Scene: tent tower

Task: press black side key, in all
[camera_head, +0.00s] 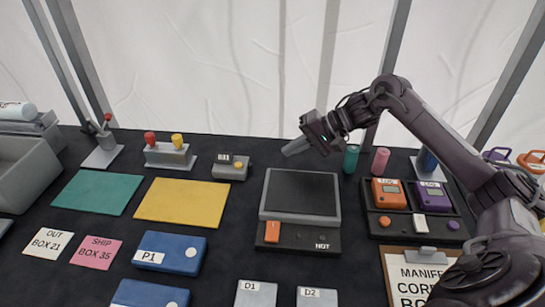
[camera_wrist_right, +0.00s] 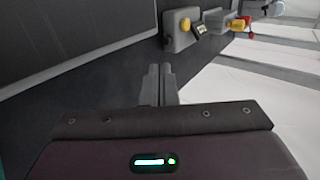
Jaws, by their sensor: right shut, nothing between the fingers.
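A device with a large dark plate (camera_head: 302,192) stands in the middle of the table. Its front strip bears an orange key (camera_head: 272,231), small dark marks too small to tell apart, and a label that seems to read HOT (camera_head: 322,245). I cannot tell which part is the black side key. My right gripper (camera_head: 296,147) is shut and empty, above the table behind the device's back edge. In the right wrist view, the closed fingers (camera_wrist_right: 158,82) point at the dark table beside the plate (camera_wrist_right: 60,40). My left gripper is out of view.
A grey box with a yellow button (camera_head: 230,168) stands left of the gripper; it also shows in the wrist view (camera_wrist_right: 180,30). Green (camera_head: 351,158) and pink (camera_head: 380,160) cylinders stand to the right. A module with orange and purple units (camera_head: 388,192) stands right of the device.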

